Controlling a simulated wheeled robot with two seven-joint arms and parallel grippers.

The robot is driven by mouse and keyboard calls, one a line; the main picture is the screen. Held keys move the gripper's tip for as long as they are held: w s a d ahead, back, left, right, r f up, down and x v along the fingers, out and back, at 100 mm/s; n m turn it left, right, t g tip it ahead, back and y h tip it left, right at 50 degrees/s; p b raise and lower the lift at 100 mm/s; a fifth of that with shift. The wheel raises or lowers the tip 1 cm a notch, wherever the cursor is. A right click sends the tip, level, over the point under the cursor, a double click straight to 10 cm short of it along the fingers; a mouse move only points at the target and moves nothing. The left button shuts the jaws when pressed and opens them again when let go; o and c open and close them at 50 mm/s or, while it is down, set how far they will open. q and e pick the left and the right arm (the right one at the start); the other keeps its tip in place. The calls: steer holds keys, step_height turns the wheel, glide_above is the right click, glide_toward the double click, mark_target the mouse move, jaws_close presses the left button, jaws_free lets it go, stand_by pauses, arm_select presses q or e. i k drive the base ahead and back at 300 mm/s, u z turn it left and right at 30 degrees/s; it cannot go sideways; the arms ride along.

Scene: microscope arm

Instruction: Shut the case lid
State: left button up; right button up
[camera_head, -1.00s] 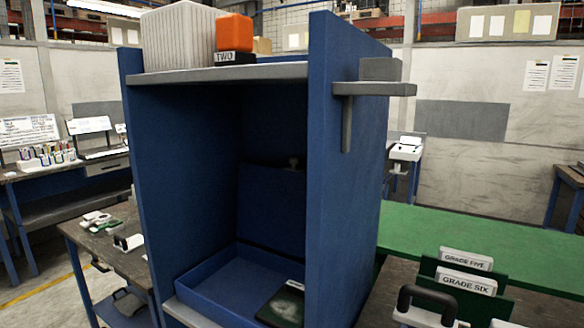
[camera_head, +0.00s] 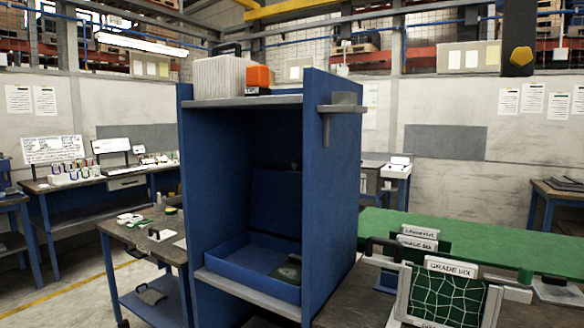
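An open blue case (camera_head: 235,262) sits on the lower shelf of a tall blue cabinet (camera_head: 330,190). Its lid (camera_head: 275,200) stands raised at the back of the case, inside the cabinet, with a small knob (camera_head: 294,166) at its upper edge. A dark green flat piece (camera_head: 288,271) lies in the right part of the case. The cabinet's front is open. Neither of my grippers shows in the head view.
A white ribbed box (camera_head: 220,77) and an orange block (camera_head: 258,76) stand on the cabinet top. A grey bracket (camera_head: 343,108) juts from its right wall. Grade-labelled racks (camera_head: 445,295) and a green bench top (camera_head: 470,238) lie at right, a cart (camera_head: 150,240) at left.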

mark_target(276, 204)
steer(key=u, duration=0.75)
steer(key=i, duration=1.55)
steer(key=z, duration=1.3)
steer(key=i, duration=0.55)
steer(key=z, duration=0.55)
